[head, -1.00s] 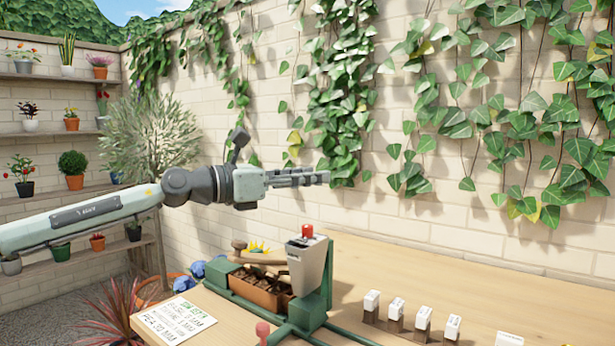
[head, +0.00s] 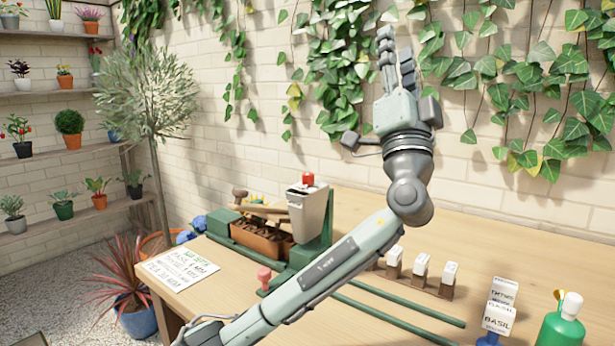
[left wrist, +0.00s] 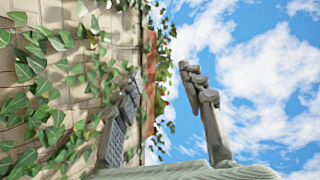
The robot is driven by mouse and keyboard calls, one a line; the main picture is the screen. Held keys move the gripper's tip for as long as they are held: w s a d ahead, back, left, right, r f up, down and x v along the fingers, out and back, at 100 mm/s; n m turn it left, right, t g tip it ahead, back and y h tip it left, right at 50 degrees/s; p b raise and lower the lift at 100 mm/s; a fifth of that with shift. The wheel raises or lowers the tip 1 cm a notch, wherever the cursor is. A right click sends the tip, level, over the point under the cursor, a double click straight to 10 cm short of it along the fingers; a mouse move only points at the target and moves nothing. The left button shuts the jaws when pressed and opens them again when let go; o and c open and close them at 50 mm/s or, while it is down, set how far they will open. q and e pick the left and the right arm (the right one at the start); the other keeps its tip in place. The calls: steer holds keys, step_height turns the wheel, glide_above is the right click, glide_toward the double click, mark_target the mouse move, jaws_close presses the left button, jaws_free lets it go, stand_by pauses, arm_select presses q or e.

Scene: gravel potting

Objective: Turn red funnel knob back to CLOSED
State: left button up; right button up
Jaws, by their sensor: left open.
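The grey funnel (head: 312,222) stands on a green frame on the wooden table, with a red knob (head: 308,179) on its top. A second, pinkish-red knob (head: 264,275) sits low at the table's front left. Any CLOSED marking is too small to read. My left gripper (head: 394,46) is raised high to the right of the funnel, pointing up, well away from both knobs. In the left wrist view its two fingers (left wrist: 160,88) are spread, with nothing between them. My right gripper is not in view.
Brown pots in a tray (head: 262,238) stand left of the funnel. A printed card (head: 178,268) lies at the left. Green rails (head: 395,318) cross the table. Small labelled blocks (head: 421,268) and a green bottle (head: 562,325) stand at the right. The ivy-covered wall is behind.

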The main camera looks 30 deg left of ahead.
arm_select(q)
steer(key=a+f+n+g+y, duration=0.6)
steer(key=f+n+g, duration=0.5)
steer(key=n, duration=0.1)
steer(key=n+g+h, duration=0.2)
steer(key=n+g, duration=0.3)
steer(key=g, duration=0.1)
glide_toward(310, 175)
steer(key=x, duration=0.4)
steer(key=p+x, duration=0.1)
steer(key=x, duration=0.5)
steer(key=shift+w+a, duration=0.3)
steer(key=shift+a, duration=0.1)
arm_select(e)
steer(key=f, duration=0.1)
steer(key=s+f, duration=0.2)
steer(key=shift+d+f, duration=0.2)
arm_select(q)
jaws_close()
